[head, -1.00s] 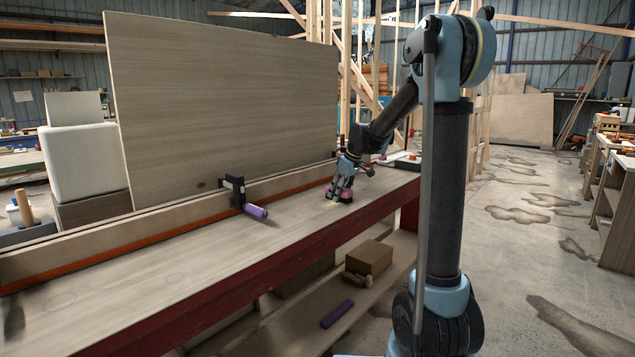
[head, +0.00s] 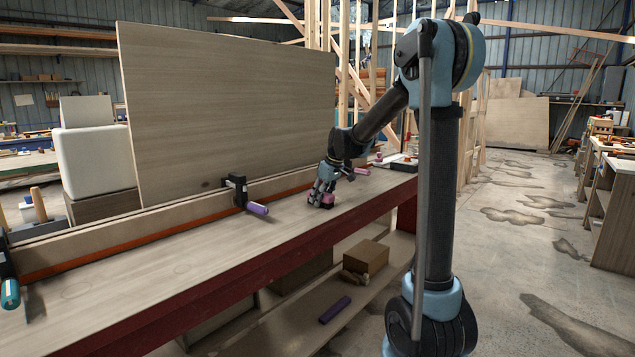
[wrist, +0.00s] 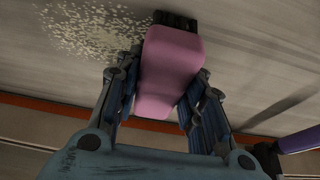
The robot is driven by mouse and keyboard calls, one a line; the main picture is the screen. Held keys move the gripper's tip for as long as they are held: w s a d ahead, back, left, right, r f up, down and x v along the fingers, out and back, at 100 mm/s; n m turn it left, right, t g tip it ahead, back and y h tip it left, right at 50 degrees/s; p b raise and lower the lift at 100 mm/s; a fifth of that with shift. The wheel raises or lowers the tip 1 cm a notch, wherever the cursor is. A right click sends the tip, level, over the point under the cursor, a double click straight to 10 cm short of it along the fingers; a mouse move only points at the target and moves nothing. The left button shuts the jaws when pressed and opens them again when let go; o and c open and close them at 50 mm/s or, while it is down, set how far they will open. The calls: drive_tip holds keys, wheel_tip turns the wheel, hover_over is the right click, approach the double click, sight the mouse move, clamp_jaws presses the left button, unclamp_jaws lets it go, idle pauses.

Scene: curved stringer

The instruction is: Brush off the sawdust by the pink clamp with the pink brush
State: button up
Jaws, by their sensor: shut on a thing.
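My gripper (head: 321,193) is shut on the pink brush (head: 327,199), low over the workbench top. In the wrist view the brush (wrist: 168,70) sits between both fingers, its dark bristles pointing to the top edge. Pale sawdust (wrist: 95,28) is scattered on the wood to the left of the bristles, some of it close beside them. Whether the bristles touch the wood is unclear. The pink clamp's handle (head: 362,171) shows just right of my gripper in the head view; its body is mostly hidden behind my arm.
A dark clamp with a purple handle (head: 257,208) stands left of my gripper, on the long wooden strip. A teal-handled clamp (head: 10,294) is at the far left. A tall wooden panel (head: 230,100) rises behind. The bench top (head: 170,270) between the clamps is mostly clear.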

drive_tip(key=shift+s+a, duration=0.25)
drive_tip(key=shift+s, duration=0.05)
drive_tip(key=shift+w+d+r, duration=0.1)
drive_tip(key=shift+d+r, duration=0.1)
drive_tip(key=shift+r, duration=0.85)
drive_tip(key=shift+a+r, duration=0.15)
drive_tip(key=shift+r, duration=2.7)
